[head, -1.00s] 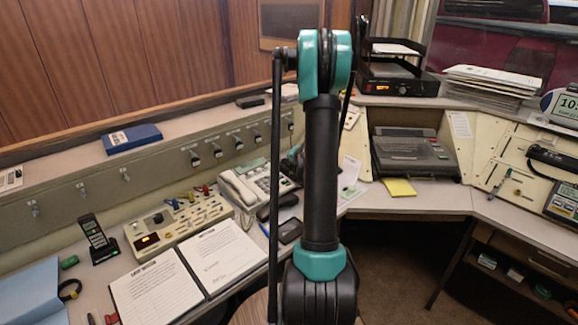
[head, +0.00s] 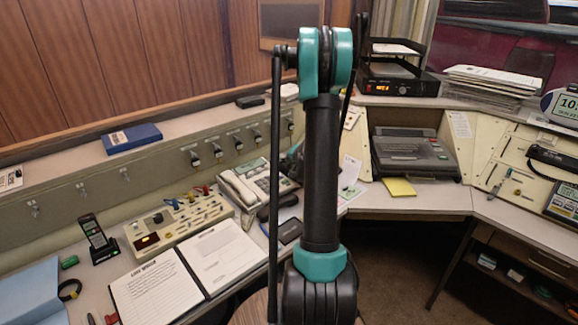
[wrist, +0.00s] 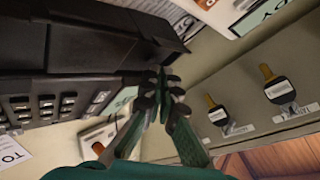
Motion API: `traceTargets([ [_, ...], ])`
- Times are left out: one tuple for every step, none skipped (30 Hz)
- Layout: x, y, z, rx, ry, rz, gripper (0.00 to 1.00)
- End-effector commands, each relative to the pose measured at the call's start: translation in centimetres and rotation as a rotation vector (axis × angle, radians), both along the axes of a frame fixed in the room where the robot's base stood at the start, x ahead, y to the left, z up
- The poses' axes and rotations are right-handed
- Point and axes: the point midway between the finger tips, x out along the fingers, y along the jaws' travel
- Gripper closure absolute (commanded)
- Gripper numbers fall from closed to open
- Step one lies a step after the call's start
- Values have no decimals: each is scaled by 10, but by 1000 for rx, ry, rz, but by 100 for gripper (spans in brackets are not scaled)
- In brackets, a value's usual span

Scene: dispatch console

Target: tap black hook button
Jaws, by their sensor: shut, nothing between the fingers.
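In the wrist view, my gripper (wrist: 163,80) is shut and empty, with its dark fingertips close together. The tips are beside the lower right edge of a black device (wrist: 85,45) with rows of small keys on its left part. I cannot tell whether they touch it. No part can be picked out with certainty as the black hook button; the fingers may cover it. In the head view, my arm stands upright in the middle and hides most of the gripper's area. A phone with a pale handset (head: 237,189) sits just left of the arm.
A dark machine (head: 416,153) stands right of the arm.

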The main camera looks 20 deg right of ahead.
Motion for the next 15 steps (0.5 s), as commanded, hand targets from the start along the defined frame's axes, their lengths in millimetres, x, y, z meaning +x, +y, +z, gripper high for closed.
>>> traceTargets([
  [0,0,3,0,0,0,100],
  [-1,0,4,0,0,0,100],
  [-1,0,5,0,-1,-1,100],
  [-1,0,6,0,-1,-1,100],
  [-1,0,6,0,-1,-1,100],
  [-1,0,6,0,-1,-1,100],
  [-1,0,6,0,-1,-1,100],
  [-1,0,6,0,-1,-1,100],
  [-1,0,6,0,-1,-1,100],
  [-1,0,6,0,-1,-1,100],
  [-1,0,6,0,-1,-1,100],
  [-1,-1,7,0,-1,-1,100],
  [-1,-1,7,0,-1,-1,100],
  [-1,-1,8,0,-1,-1,100],
  [-1,-1,10,0,-1,-1,100],
])
